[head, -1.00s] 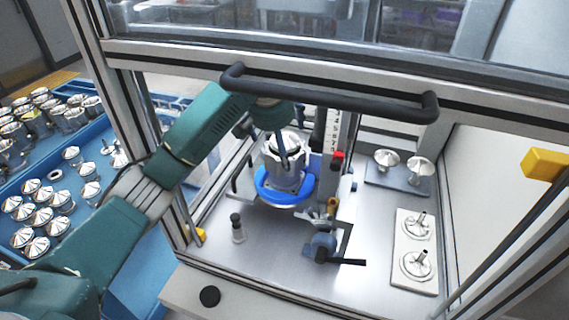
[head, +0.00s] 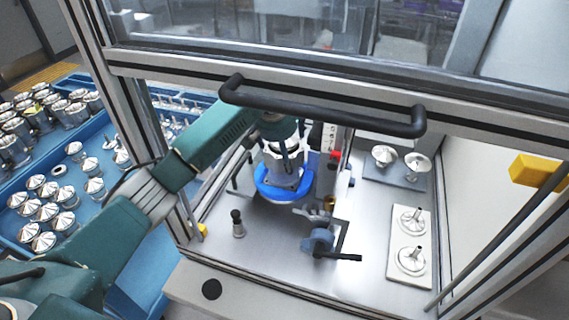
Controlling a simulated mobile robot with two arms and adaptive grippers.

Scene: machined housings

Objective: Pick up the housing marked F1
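A silver machined housing (head: 275,170) stands upright in a blue ring (head: 268,194) of the fixture inside the glazed enclosure. I cannot read any F1 mark on it. My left arm comes in from the left under the enclosure's handle, and my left gripper (head: 286,157) is right over the housing, with a dark finger in front of its upper part. The other finger is hidden, so I cannot tell whether the gripper is closed on it. My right gripper is not in view.
A black handle bar (head: 320,107) and the frame cross above my arm. A clamp with a black lever (head: 338,256) is in front of the ring. A small black-topped post (head: 237,224) stands left. Plates with metal parts (head: 411,250) lie right. Blue trays (head: 112,180) of parts are left.

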